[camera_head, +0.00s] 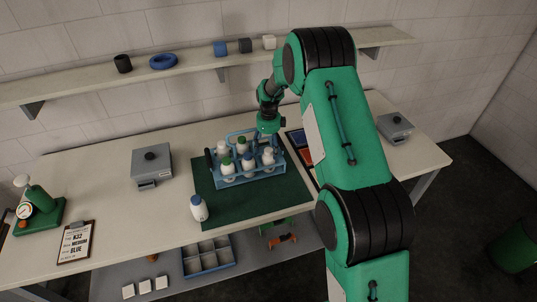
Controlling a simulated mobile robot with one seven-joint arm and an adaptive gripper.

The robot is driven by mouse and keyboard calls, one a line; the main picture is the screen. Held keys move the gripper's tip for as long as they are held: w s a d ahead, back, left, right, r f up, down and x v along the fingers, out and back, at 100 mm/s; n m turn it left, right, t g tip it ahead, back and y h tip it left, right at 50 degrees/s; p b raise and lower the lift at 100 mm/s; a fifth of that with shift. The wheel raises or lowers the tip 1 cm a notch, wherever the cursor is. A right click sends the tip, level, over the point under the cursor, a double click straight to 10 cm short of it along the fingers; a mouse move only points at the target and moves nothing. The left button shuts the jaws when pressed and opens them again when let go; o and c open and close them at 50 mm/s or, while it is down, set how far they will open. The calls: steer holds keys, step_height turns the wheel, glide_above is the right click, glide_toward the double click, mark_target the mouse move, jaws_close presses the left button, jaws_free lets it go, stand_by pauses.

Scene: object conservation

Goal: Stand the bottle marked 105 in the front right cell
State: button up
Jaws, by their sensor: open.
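A blue rack (244,181) stands on the dark green mat (215,216). It holds several white bottles, among them a green-capped one (241,145), a blue-capped one (248,162) and a pale-capped one (268,157) at the front right. Another white bottle (199,210) stands outside the rack, at the mat's left edge. The number marks are too small to read, so I cannot tell which bottle is 105. My gripper (267,140) is open and points down over the right side of the rack, just behind the front right bottle. I cannot tell whether its fingers touch a bottle.
A grey box (151,167) stands left of the mat, with a clipboard (75,242) and green gauge device (40,211) farther left. Red and blue trays (300,146) lie right of the rack. A sectioned bin (207,257) is below the table.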

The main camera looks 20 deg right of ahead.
step_height(320, 180, up, 8)
steer(key=shift+f, duration=0.15)
stand_by(0.4)
stand_by(0.3)
steer(key=shift+s+a+r, duration=0.1)
steer(key=shift+s+r, duration=0.05)
steer(key=shift+r, duration=0.35)
steer(key=s+a+r+n+t, duration=0.1)
steer(key=s+a+r+n, duration=0.1)
steer(key=s+r+n, duration=0.75)
steer(key=s+a+r+n+t, duration=0.2)
steer(key=s+r+n, duration=0.2)
steer(key=s+r, duration=1)
steer(key=s+a+r+n+t, duration=0.1)
steer(key=s+n, duration=0.5)
steer(key=s, duration=0.7)
steer(key=s+a+r+n+t, duration=0.1)
steer(key=s+r+n, duration=0.3)
steer(key=s, duration=1)
steer(key=a+n, duration=0.1)
steer(key=n, duration=0.2)
steer(key=shift+r+t, duration=0.3)
